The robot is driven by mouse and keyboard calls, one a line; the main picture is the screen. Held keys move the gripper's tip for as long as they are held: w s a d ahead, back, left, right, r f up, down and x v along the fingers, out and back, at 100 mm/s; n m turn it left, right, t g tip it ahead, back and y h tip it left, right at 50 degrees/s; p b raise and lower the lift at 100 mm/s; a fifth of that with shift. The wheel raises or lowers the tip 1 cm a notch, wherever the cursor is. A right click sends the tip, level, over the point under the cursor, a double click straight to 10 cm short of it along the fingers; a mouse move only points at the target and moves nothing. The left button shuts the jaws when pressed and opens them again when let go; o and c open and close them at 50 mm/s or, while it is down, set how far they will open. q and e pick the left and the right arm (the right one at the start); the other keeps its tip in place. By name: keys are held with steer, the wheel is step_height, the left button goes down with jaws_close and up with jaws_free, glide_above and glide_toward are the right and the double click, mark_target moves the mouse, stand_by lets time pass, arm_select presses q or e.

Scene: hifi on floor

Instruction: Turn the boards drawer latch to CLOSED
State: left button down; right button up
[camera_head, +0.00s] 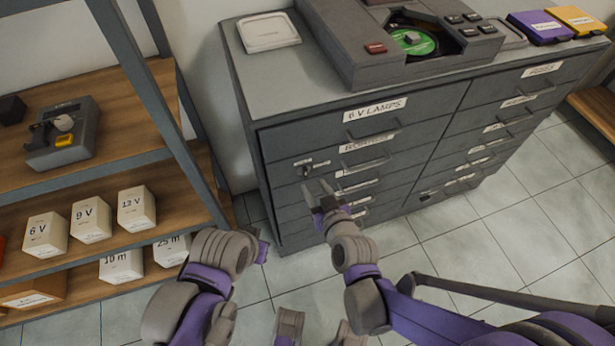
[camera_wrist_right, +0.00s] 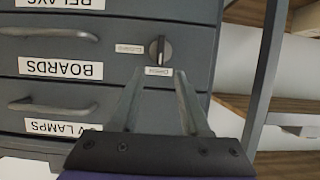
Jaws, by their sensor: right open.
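The boards drawer latch is a small dark knob (camera_head: 308,169) at the left end of the drawer front labelled BOARDS. In the right wrist view, which is upside down, the knob (camera_wrist_right: 160,50) has its grip bar upright in the picture. One small label lies left of it and another just below it; their print is too small to read surely. My right gripper (camera_head: 318,190) is open, its two fingers (camera_wrist_right: 158,103) short of the knob and roughly lined up with it, with nothing between them. My left arm shows at lower left; its fingers cannot be made out.
The grey drawer cabinet (camera_head: 285,222) carries a white tray (camera_head: 268,32) and a machine with a green disc (camera_head: 413,42). A BOARDS handle (camera_wrist_right: 52,104) lies beside the latch. A shelf rack (camera_head: 165,105) with labelled boxes stands at left. Tiled floor (camera_head: 520,225) is clear at right.

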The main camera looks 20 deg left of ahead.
mark_target(306, 173)
steer(key=x, duration=0.6)
steer(key=shift+w+a+f, duration=0.15)
steer(key=shift+w+a, duration=0.05)
steer(key=shift+w, duration=0.05)
jaws_close()
